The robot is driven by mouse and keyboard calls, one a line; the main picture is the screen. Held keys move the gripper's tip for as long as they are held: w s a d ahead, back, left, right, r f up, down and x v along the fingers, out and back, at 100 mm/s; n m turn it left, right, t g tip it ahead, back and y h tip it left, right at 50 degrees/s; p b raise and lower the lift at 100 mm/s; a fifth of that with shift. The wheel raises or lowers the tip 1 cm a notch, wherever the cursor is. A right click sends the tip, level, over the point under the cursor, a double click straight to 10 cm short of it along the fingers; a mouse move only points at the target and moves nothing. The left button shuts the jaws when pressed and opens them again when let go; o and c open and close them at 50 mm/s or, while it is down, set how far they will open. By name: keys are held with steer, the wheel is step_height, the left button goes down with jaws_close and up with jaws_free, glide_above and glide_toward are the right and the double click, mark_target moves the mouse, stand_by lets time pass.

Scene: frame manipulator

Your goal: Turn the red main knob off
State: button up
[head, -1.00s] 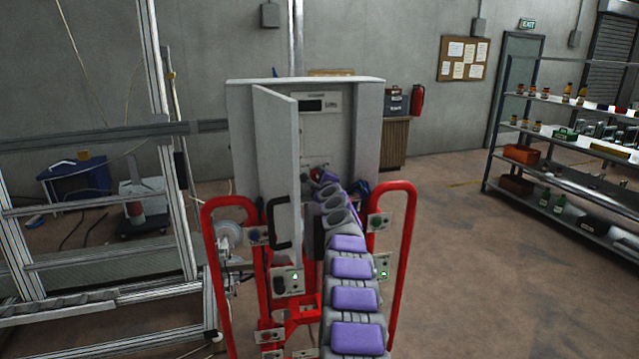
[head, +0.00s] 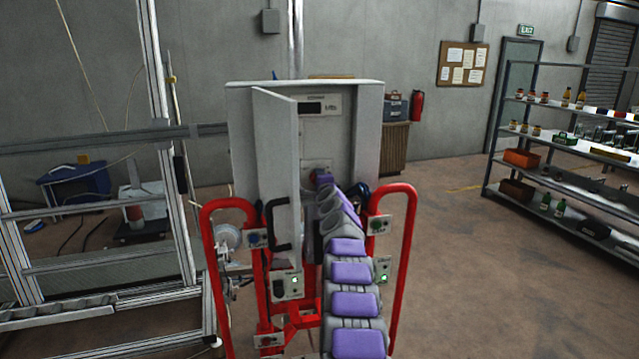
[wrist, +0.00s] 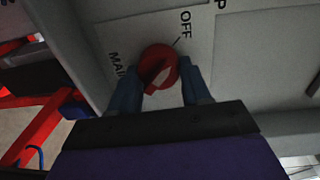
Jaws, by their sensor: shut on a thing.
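The red main knob (wrist: 158,68) shows in the wrist view on a pale panel marked "MAIN" and "OFF". The OFF mark is above and to the right of the knob, with a short line beside it. My gripper (wrist: 160,85) is shut on the knob, with one blue finger on each side of it. In the head view the grey cabinet (head: 362,130) stands with its door (head: 275,150) swung open, and my arm reaches inside. The knob is mostly hidden there by the arm.
The open door with its black handle (head: 279,225) stands just left of my arm. Red tube rails (head: 405,235) flank the cabinet below. A metal frame (head: 175,160) is at left. A shelf (head: 560,160) is at far right, with clear floor before it.

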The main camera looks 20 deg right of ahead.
steer(key=shift+f, duration=0.15)
steer(key=o, duration=1.1)
steer(key=shift+w, duration=0.1)
steer(key=shift+c, duration=0.2)
steer(key=shift+a, duration=0.1)
